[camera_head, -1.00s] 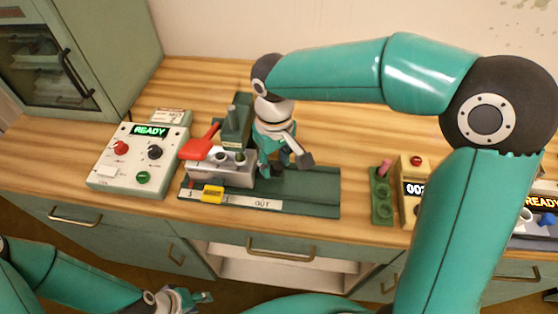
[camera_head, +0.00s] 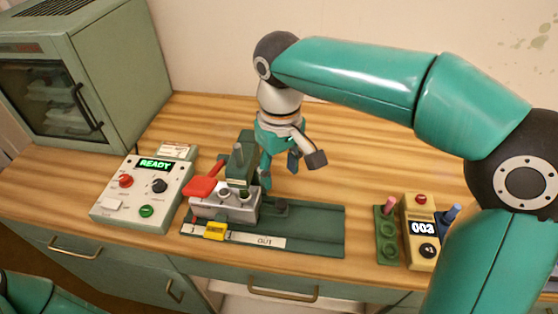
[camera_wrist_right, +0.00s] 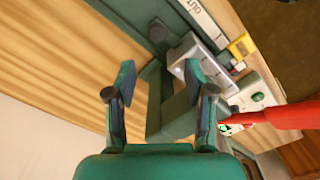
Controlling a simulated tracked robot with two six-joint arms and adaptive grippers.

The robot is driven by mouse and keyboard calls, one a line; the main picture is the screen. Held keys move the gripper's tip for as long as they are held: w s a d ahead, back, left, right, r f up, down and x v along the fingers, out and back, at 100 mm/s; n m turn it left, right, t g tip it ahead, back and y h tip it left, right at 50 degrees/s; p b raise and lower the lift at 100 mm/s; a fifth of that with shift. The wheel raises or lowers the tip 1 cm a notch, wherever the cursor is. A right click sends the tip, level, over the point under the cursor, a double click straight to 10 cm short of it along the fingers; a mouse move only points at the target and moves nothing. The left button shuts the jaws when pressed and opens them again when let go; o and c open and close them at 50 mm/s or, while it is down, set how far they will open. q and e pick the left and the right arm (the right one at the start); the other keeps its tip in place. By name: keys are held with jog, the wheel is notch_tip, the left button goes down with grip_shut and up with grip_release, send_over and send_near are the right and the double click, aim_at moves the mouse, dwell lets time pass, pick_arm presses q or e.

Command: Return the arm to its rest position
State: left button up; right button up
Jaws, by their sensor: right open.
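My right gripper (camera_head: 290,170) is open and empty. In the head view it hangs pointing down, behind and right of the grey press (camera_head: 226,204) with its red lever (camera_head: 201,187). In the right wrist view my two fingers (camera_wrist_right: 160,85) are spread apart with nothing between them, and the press's dark green column (camera_wrist_right: 175,115) shows beyond them. The press stands on a green rail base (camera_head: 318,226) with a yellow slider (camera_head: 215,231) and an "OUT" label on its front strip. Only a piece of my left arm shows at the bottom left; its gripper is out of view.
A control box (camera_head: 125,210) reading READY stands left of the press. A green cabinet (camera_head: 120,70) is at the back left. A green holder (camera_head: 386,245) with a pink-topped peg and a yellow counter (camera_head: 420,250) reading 003 stand right. Bare wood lies behind the rail.

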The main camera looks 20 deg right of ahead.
jog(key=shift+r, duration=1.05)
